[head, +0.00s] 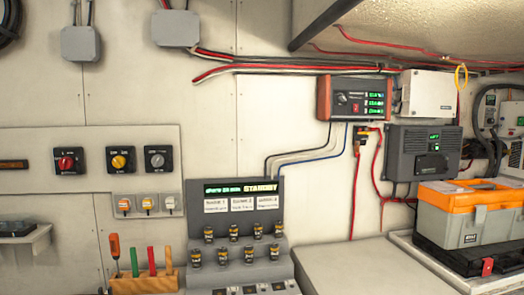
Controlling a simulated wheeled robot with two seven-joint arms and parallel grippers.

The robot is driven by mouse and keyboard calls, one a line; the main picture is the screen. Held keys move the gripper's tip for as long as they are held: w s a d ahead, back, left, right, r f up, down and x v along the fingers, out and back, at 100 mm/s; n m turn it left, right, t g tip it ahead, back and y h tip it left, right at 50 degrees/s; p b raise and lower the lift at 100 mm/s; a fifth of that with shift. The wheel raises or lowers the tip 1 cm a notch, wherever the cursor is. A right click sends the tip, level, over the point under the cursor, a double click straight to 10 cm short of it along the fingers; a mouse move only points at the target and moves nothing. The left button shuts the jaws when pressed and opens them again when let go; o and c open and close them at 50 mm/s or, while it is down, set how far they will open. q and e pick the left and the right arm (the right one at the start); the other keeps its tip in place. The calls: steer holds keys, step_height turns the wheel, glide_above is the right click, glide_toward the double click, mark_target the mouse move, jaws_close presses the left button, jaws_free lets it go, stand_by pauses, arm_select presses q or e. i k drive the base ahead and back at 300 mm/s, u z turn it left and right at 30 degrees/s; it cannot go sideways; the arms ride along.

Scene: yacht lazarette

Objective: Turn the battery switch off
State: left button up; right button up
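Three rotary switches on square black plates sit in a row on a pale wall panel (20,150) at the left of the head view. The left one has a red knob (66,162), the middle one a yellow knob (119,161), the right one a grey knob (157,160). Their labels are too small to read, so I cannot tell which is the battery switch or how it is set. Neither of my grippers is in view, and nothing covers the knobs.
Below the knobs are several small orange-and-white switches (147,204). A wooden rack (145,284) holds upright tools. A grey console (245,188) reads "STANDBY". An orange-and-grey toolbox (460,212) stands at right. The white surface (350,268) in front is clear.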

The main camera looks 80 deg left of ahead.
mark_target(67, 163)
steer(key=i, duration=0.3)
steer(key=u, duration=4)
